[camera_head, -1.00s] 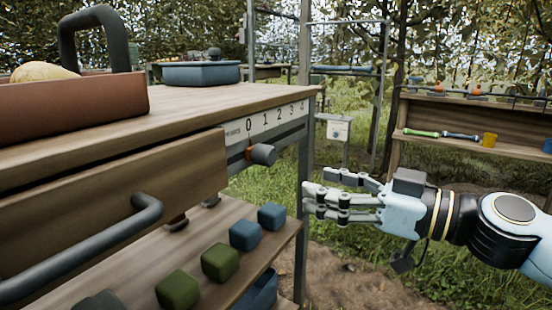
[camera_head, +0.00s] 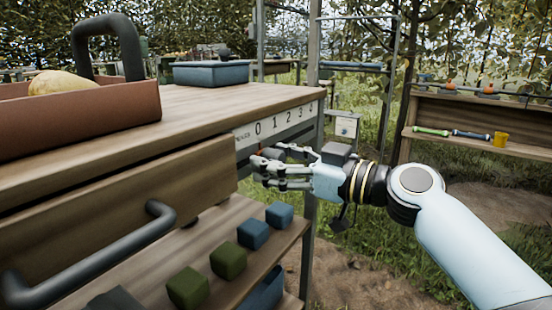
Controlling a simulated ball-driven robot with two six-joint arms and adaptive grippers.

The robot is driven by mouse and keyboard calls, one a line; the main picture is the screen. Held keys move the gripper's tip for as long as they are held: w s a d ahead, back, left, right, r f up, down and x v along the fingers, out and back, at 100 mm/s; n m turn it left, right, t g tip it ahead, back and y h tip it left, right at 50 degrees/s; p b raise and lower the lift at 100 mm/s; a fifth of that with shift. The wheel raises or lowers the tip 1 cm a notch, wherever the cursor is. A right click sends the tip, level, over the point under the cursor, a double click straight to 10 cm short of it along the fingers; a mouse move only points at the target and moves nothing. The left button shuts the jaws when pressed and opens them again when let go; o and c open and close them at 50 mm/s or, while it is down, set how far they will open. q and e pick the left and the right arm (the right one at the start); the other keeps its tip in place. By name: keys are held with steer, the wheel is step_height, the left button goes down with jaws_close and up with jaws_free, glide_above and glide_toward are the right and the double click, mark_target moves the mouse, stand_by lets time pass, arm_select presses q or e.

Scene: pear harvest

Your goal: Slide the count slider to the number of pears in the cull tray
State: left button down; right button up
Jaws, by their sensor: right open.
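The count slider's scale (camera_head: 284,120) is a pale strip on the table's right side, with numbers from 0 to 4 readable. Its orange-brown slider piece (camera_head: 259,153) shows only in part, below the 0, behind the fingers. My right gripper (camera_head: 262,172) is open at the slider knob, which its fingers mostly hide; I cannot tell if they touch it. A terracotta tray (camera_head: 110,113) with a black handle stands on the table top at the left, with a yellowish pear (camera_head: 62,83) in it. A blue tray (camera_head: 212,74) stands farther back; its contents are unclear. My left gripper is out of view.
The wooden table (camera_head: 215,112) has a drawer (camera_head: 95,205) with a dark bar handle, slightly pulled out. Green and blue cubes (camera_head: 228,260) sit on the shelf below. Grass lies to the right, with a shelf stand (camera_head: 455,135) beyond.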

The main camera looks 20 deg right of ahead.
steer(key=shift+w+a, duration=0.1)
steer(key=shift+a, duration=0.05)
steer(key=shift+c, duration=0.4)
jaws_close()
